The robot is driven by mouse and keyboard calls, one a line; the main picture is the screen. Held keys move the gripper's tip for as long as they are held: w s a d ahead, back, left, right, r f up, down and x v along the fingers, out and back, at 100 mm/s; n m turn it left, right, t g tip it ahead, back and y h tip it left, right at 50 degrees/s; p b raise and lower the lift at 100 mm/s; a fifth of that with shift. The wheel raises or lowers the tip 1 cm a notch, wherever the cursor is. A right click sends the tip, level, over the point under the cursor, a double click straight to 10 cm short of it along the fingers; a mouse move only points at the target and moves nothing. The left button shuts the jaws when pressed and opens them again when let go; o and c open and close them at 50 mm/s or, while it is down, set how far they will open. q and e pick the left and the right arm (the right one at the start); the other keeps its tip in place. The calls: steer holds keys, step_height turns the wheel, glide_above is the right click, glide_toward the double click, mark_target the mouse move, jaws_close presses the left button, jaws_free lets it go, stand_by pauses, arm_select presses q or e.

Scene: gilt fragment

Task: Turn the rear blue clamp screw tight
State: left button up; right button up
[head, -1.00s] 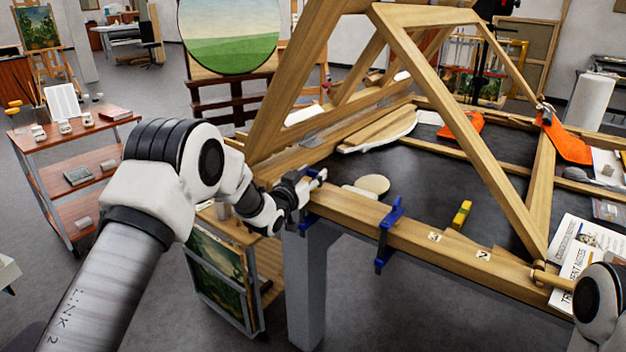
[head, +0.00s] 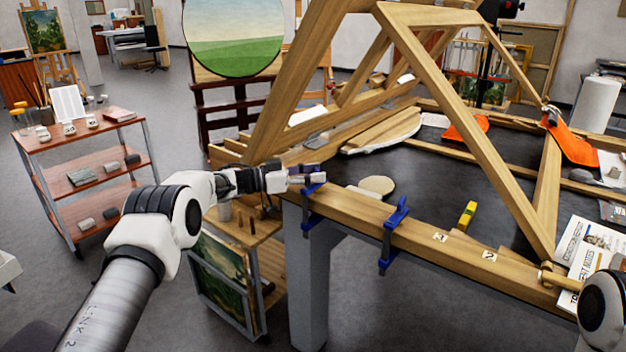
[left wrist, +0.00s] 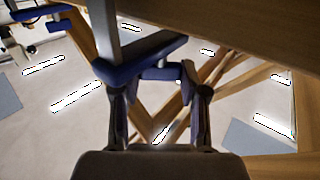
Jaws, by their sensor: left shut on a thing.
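The rear blue clamp (head: 311,215) sits on the front wooden rail at its left end, beside the table's corner. My left gripper (head: 308,178) comes in level from the left at the clamp's upper end, its fingers shut there. In the left wrist view, looking upward, the blue clamp jaw (left wrist: 145,62) crosses just beyond the fingers (left wrist: 160,100), which stand on either side of a small grey screw end. The fingers and jaw hide most of the screw. My right gripper is not in view; only part of my right arm shows at the lower right.
A second blue clamp (head: 392,238) grips the same rail further right. A painting rack (head: 232,275) stands below left.

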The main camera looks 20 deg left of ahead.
arm_select(q)
steer(key=shift+w+m+g+h+b, duration=0.1)
steer(key=shift+m+g+h+b, duration=0.2)
steer(key=shift+m+g+b, duration=0.1)
steer(key=shift+r, duration=0.15)
steer(key=o, duration=1.2)
steer(key=shift+c, duration=0.2)
